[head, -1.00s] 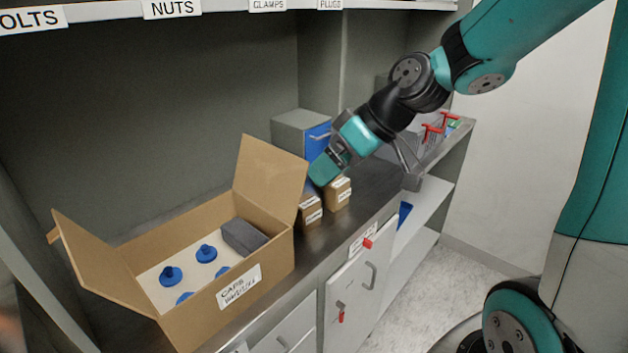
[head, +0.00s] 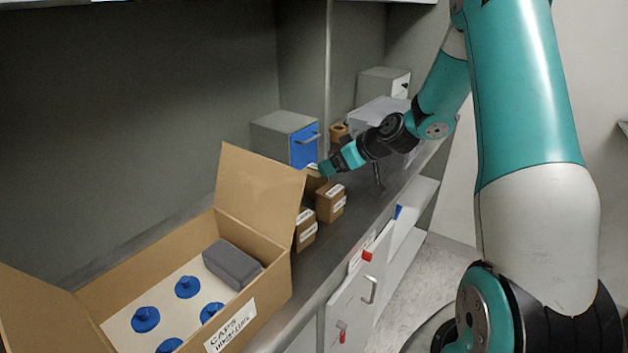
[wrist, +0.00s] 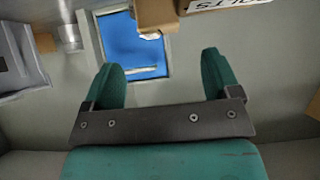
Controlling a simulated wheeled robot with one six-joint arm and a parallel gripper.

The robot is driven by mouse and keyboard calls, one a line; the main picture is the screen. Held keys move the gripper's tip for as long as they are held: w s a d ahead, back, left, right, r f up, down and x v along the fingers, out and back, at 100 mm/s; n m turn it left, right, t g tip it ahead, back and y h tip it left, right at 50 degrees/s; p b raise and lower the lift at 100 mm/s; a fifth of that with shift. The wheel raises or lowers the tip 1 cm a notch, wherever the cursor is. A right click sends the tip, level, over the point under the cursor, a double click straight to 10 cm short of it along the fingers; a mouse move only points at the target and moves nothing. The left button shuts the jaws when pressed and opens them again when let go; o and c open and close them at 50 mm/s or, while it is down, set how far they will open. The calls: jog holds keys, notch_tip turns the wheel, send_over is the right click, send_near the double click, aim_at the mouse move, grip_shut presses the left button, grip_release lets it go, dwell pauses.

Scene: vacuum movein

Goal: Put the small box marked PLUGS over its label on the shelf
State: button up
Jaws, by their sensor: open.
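Two small brown boxes with white labels stand on the counter: the nearer one (head: 306,235) beside the large carton, the other (head: 329,205) just beyond. Their print is too small to read, so I cannot tell which is PLUGS. My gripper (head: 322,170) is just above and behind the farther box, with part of another brown piece by it. In the wrist view my gripper (wrist: 163,80) is open, with nothing between its fingers. A brown box (wrist: 155,14) lies ahead at the top edge. The shelf's PLUGS label is out of view now.
The open carton (head: 268,290) marked CAPS holds blue caps (head: 146,319) and a grey block (head: 232,264). A grey cabinet with a blue front (head: 304,146) stands behind my gripper. Below the counter is a door with a red tag (head: 367,256).

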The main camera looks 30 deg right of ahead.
aim_at(315, 170)
jog(key=shift+p+x, duration=0.9)
jog(key=shift+x, duration=2.45)
jog(key=shift+f, duration=0.1)
jog(key=c, duration=1)
jog(key=shift+c, duration=1.1)
